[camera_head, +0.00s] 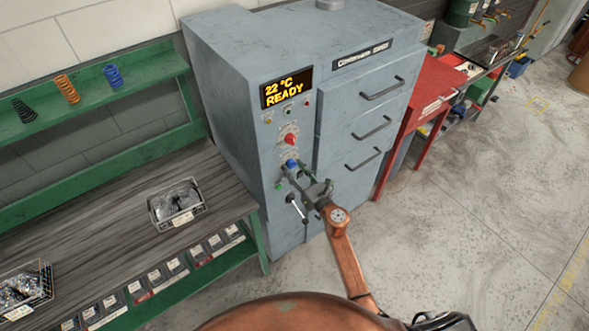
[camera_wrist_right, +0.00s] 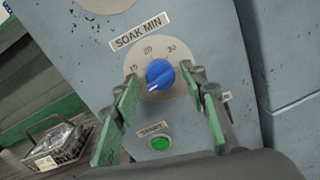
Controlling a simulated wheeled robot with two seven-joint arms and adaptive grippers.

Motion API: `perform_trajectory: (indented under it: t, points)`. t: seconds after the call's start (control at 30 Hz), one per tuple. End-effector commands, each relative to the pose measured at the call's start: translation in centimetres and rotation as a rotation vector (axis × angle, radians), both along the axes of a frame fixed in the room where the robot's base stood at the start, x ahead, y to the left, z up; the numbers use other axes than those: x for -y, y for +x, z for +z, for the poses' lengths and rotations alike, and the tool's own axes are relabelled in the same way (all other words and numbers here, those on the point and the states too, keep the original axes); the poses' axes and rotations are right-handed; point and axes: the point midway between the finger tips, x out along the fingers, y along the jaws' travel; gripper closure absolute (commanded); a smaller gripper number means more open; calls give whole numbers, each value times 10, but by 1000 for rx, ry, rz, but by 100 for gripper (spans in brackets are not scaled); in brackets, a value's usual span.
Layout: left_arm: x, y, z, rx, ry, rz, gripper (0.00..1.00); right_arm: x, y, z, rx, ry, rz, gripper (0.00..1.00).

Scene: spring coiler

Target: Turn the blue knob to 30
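The blue knob (camera_head: 291,164) is on the front of the grey cabinet, below a red knob. In the right wrist view the blue knob (camera_wrist_right: 160,74) sits on a round dial (camera_wrist_right: 151,52) marked 15, 20 and 30, under a "SOAK MIN" label. Its white mark points to the lower left, below the 15. My right gripper (camera_head: 292,178) is at the panel by the knob. In the wrist view its green-padded fingers (camera_wrist_right: 170,88) are spread on either side of the knob, with visible gaps. My left gripper is not in view.
A green button (camera_wrist_right: 160,143) is below the dial. The red knob (camera_head: 290,140) and display (camera_head: 286,87), reading "22 °C READY", are above. Drawer handles (camera_head: 371,129) stick out at the right. A workbench (camera_head: 110,212) with wire baskets stands left; open floor lies right.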

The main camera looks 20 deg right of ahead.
Motion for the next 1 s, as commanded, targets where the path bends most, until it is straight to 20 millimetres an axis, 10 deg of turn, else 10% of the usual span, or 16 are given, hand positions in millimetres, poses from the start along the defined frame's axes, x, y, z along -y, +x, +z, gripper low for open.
perform_trajectory:
  t: [0.5,1.0]
  points:
    - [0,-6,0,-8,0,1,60,-1,0,0,0,1,1,97]
    - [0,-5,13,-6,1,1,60,-1,-1,2,-51,137,3,98]
